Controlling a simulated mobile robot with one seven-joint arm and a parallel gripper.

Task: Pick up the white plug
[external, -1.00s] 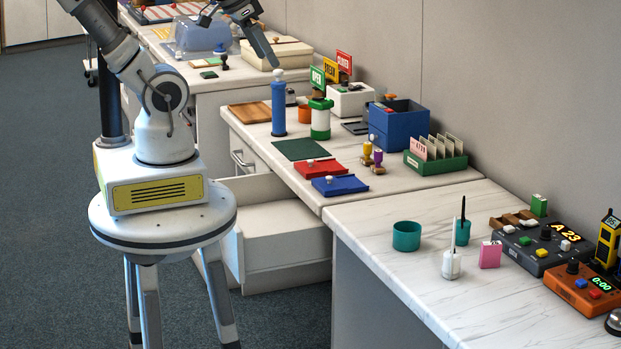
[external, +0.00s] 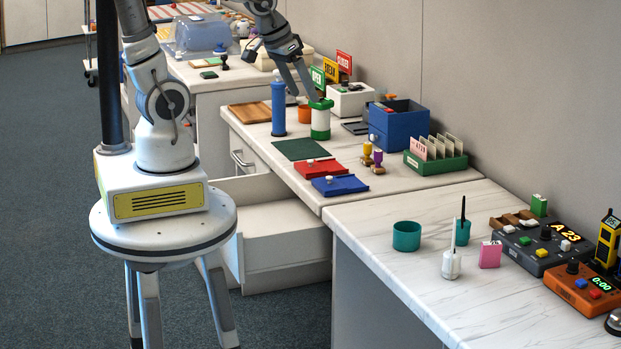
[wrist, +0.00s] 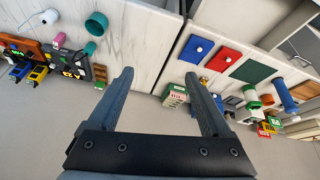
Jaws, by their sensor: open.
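Small white knob-like pieces sit on the blue pad (external: 345,186) and the red pad (external: 325,171) on the middle counter; I cannot tell surely which thing is the white plug. My gripper (external: 306,92) is in the air by the green-and-white jar (external: 320,122) in the external view. In the wrist view my gripper (wrist: 158,75) is open, with nothing between its fingers.
A blue cylinder (external: 278,110) stands left of the jar. Sign cards, a blue box (external: 397,125) and a green card rack (external: 436,160) stand behind the pads. A drawer (external: 275,235) stands open below.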

